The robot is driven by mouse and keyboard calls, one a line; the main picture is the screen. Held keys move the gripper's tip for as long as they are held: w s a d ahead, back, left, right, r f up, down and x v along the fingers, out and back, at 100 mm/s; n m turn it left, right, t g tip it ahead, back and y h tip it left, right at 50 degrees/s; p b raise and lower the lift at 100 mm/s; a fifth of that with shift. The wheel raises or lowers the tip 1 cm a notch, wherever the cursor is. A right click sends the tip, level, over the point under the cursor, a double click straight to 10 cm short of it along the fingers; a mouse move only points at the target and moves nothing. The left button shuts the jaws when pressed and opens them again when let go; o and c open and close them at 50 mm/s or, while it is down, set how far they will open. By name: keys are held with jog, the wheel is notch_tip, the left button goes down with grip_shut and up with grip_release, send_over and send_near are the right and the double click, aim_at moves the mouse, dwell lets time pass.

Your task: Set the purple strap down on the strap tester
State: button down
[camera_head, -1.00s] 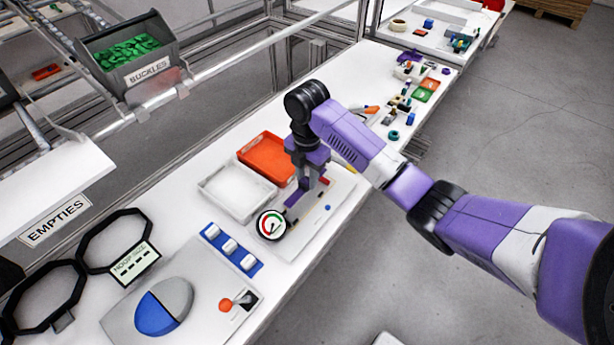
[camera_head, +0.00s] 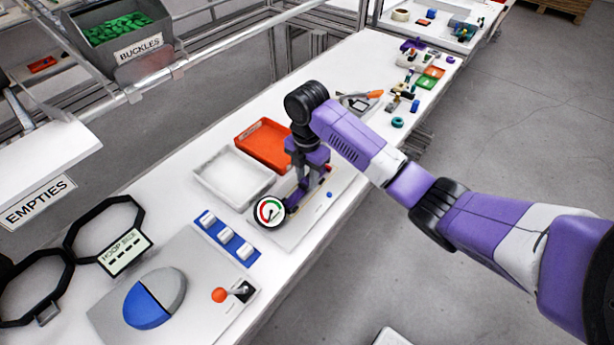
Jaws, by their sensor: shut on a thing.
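The strap tester (camera_head: 270,211) is a pale plate on the bench with a round red, green and white dial at its near end. My gripper (camera_head: 304,182) points down over the tester's bed, behind the dial. It is shut on the purple strap (camera_head: 292,200), a small dark purple strip at the fingertips, low over the bed. The gripper and dial hide much of the strap. I cannot tell whether the strap touches the tester.
A white tray (camera_head: 200,176) and a red tray (camera_head: 241,141) stand left of the tester. Small parts lie farther along the bench.

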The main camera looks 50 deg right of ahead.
jog(key=shift+f, duration=0.5)
jog(key=c, duration=1)
grip_release()
jog(key=shift+r, duration=0.15)
notch_tip(320, 180, up, 8)
jog(key=shift+f+b, duration=0.2)
jog(key=shift+b, duration=0.1)
